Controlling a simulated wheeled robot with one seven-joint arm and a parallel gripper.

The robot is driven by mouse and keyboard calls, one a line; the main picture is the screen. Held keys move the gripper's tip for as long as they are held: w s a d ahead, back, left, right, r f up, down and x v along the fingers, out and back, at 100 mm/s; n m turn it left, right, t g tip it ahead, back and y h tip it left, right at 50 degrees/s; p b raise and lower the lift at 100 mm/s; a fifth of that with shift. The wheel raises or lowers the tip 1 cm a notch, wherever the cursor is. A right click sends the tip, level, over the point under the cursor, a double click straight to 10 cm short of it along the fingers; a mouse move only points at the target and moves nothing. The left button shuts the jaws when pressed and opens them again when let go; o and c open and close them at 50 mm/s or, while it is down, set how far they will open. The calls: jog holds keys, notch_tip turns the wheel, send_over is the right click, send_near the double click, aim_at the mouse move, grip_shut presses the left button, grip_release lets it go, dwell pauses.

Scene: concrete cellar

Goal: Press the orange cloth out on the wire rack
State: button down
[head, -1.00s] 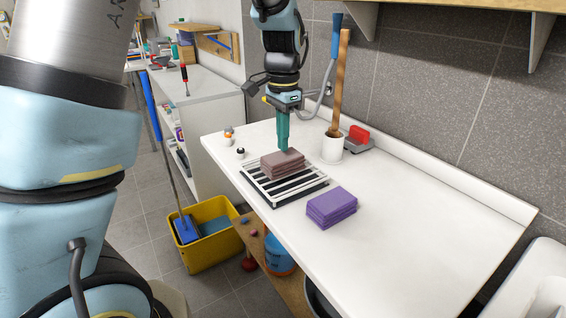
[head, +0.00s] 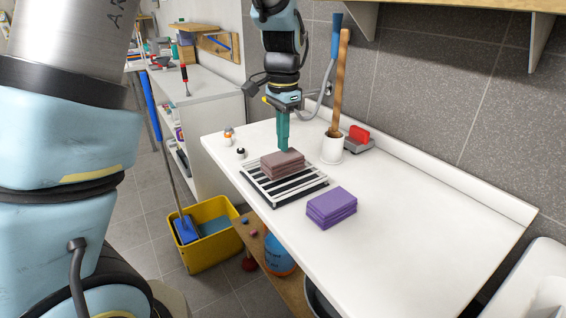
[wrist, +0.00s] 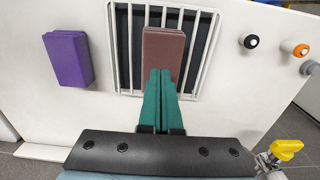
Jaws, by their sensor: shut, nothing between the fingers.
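A folded brownish-mauve cloth (head: 283,168) lies in a stack on the wire rack (head: 316,187), near its far side; no cloth in view looks orange. In the wrist view the cloth (wrist: 163,45) lies across the white bars of the rack (wrist: 205,48). My gripper (head: 285,149) points down with its teal fingers shut and empty. The fingertips (wrist: 160,73) are over the near end of the cloth, at or just above its top; whether they touch is hard to tell. They hide part of the cloth in the wrist view.
A folded purple cloth (head: 332,207) lies right of the rack. The right of the white worktop (head: 430,220) is clear.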

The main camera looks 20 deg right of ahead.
jog(key=shift+f+b, duration=0.4)
jog(key=shift+f, duration=0.7)
dwell(1.4)
jog(key=shift+r+p, duration=0.25)
jog(key=shift+p, duration=0.2)
dwell(1.0)
jog(key=shift+a+f, duration=0.1)
jog(key=shift+f, duration=0.1)
dwell(0.5)
jog(key=shift+r+p, duration=0.25)
jog(key=shift+p, duration=0.15)
dwell(1.1)
jog(key=shift+f, duration=0.3)
dwell(0.4)
jog(key=shift+r+p, duration=0.2)
jog(key=shift+p, duration=0.15)
dwell(0.8)
